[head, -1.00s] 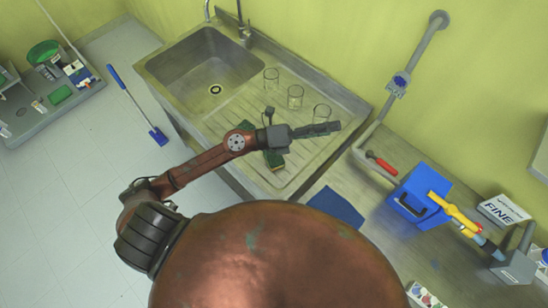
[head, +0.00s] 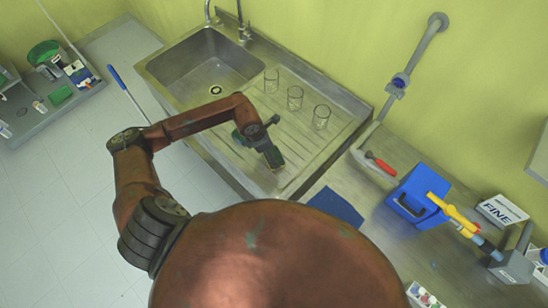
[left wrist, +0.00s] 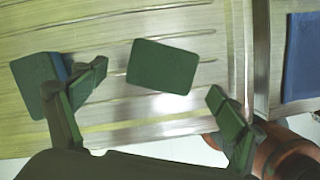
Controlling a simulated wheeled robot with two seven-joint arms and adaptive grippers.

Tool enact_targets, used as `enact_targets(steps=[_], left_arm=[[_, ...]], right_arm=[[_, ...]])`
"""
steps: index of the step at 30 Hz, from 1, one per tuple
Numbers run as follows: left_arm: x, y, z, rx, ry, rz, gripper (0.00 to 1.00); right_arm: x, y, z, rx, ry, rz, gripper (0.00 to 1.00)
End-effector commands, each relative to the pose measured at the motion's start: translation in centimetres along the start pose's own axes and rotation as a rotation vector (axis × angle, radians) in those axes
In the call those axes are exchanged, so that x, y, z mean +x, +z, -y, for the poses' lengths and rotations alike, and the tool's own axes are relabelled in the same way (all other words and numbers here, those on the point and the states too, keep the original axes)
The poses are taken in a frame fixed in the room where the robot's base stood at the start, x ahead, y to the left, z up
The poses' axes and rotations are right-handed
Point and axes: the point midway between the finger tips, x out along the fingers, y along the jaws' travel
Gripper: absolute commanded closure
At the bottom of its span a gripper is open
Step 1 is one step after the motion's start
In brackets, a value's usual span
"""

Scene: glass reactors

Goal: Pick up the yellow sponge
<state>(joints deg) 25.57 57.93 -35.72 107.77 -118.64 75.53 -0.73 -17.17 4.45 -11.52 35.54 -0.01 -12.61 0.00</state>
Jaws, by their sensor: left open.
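A sponge with a green top (left wrist: 163,66) lies on the ribbed drainboard, centred ahead of my left gripper in the left wrist view. In the head view it (head: 274,158) shows a thin yellowish edge, partly covered by the gripper. A second sponge with a green top and blue side (left wrist: 42,84) lies to the left, partly behind a finger; the head view shows it beside my arm (head: 239,138). My left gripper (head: 268,141) is open above the drainboard, its fingers (left wrist: 157,84) spread wider than the first sponge. My right gripper is not in view.
Several glass beakers (head: 295,98) stand on the drainboard (head: 330,145) behind the gripper. The sink basin (head: 205,70) is at the upper left. A blue mat (head: 336,207), red-handled tool (head: 380,163) and blue container (head: 412,195) are on the counter to the right.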

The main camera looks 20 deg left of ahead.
Motion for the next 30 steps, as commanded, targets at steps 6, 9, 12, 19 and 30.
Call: enact_targets(steps=[6,9,12,19,30], left_arm=[[3.1,0.0,0.3,-0.002,-0.003,-0.001,0.11],[3.9,0.0,0.3,-0.002,-0.004,0.001,0.11],[4.2,0.0,0.3,-0.001,-0.002,0.001,0.11],[4.2,0.0,0.3,-0.001,-0.003,0.001,0.16],[4.1,0.0,0.3,-0.001,-0.003,0.001,0.4]], right_arm=[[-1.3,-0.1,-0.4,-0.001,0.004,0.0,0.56],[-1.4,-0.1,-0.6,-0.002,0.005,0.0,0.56],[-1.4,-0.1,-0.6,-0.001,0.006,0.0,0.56],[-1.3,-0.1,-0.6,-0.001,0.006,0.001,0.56],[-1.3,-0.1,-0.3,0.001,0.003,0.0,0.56]])
